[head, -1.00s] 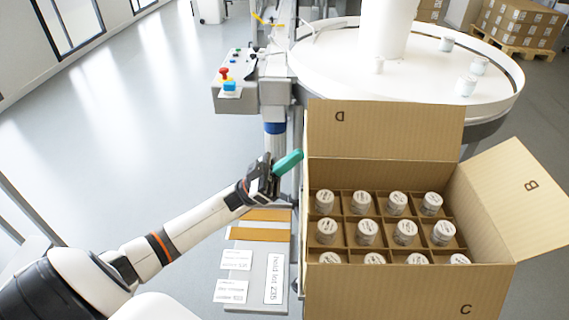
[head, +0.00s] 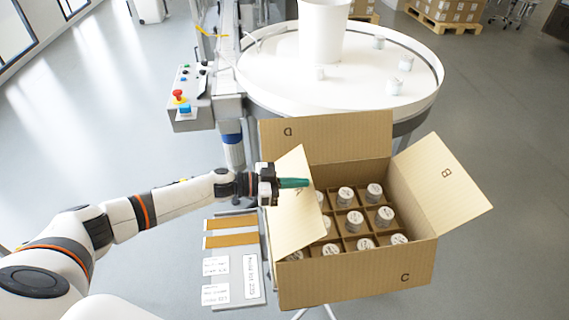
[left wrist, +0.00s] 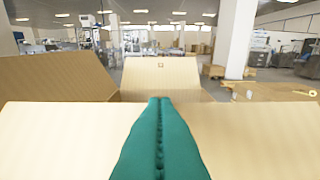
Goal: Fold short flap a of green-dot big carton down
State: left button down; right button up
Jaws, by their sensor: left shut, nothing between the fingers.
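The big carton (head: 360,284) stands open at centre right in the head view. Short flap A (head: 297,218) on its left side tilts inward over the left jars; it also shows as the near pale panel in the left wrist view (left wrist: 50,130). Flap C is marked on the front side. My left gripper (head: 300,183), with green fingers, is shut and empty at flap A's upper part, seemingly touching it. No green dot shows. My right gripper is not in view.
White-lidded jars (head: 354,221) stand in the carton's divider cells. A white round table (head: 345,85) with a few jars is behind the carton. A control box (head: 188,100) stands at the back left. A grey board with labels (head: 247,290) lies left of the carton.

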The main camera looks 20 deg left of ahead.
pick_arm(q)
jog(key=shift+w+d+f+g+y+p, duration=0.4)
jog(key=shift+w+d+g+y+p, duration=0.15)
jog(key=shift+d+y+p, duration=0.25)
jog(key=f, duration=0.1)
jog(key=d+f, duration=0.1)
jog(key=f, duration=0.1)
jog(key=w+f, duration=0.1)
jog(key=shift+d+f, duration=0.15)
jog(key=shift+d, duration=0.25)
jog(key=shift+w+d+f+b, duration=0.15)
jog(key=shift+d+f+b, duration=0.1)
jog(key=shift+f+b, duration=0.35)
jog(key=shift+w+d+f+b, duration=0.1)
jog(key=shift+d+f+b, duration=0.2)
jog(key=shift+f, duration=0.45)
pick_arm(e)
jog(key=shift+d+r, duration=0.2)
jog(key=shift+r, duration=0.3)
pick_arm(q)
jog(key=shift+a, duration=0.1)
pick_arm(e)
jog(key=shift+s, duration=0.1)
